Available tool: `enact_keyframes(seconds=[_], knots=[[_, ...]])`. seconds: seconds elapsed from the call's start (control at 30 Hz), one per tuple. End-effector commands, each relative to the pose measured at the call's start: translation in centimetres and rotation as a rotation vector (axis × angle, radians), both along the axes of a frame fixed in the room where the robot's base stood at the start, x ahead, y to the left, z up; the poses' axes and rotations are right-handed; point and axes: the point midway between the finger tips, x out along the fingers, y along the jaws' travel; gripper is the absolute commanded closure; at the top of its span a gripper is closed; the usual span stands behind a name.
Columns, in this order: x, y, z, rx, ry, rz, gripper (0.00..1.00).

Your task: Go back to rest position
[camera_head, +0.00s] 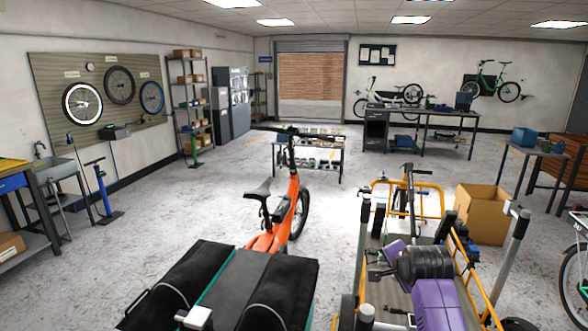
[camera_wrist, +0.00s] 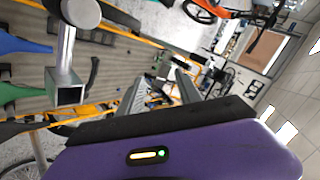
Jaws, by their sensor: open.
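My gripper (camera_wrist: 164,74) shows in the wrist view with its two grey fingers apart and nothing visible between them. In the head view my purple arm reaches over the yellow-framed cargo bike (camera_head: 433,189) at the lower right, and the fingers are too small to make out clearly. The wrist view looks past the fingers to yellow rails (camera_wrist: 138,38) and a grey slatted bed, with the room tilted on its side.
An orange cargo bike (camera_head: 296,207) with a black-covered box stands left of the yellow one. A cardboard box (camera_head: 481,214) stands behind the yellow frame at right. Upright metal posts (camera_head: 513,250) rise close to my arm. Open floor (camera_head: 180,215) lies to the left.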

Motion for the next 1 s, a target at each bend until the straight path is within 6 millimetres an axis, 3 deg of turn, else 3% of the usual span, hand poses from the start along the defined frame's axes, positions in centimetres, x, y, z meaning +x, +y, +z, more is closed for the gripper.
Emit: enact_keyframes(seconds=[0.17, 0.37, 0.7, 1.0], knots=[[-2.7, 0.6, -1.9, -0.179, -0.164, 0.131, 0.59], [-8.4, 1.6, -3.9, -0.397, -0.325, 0.244, 0.59], [-21.6, 3.2, -5.4, -0.709, -0.501, 0.351, 0.59], [-34.3, 4.4, -4.1, -0.918, -0.580, 0.400, 0.59]])
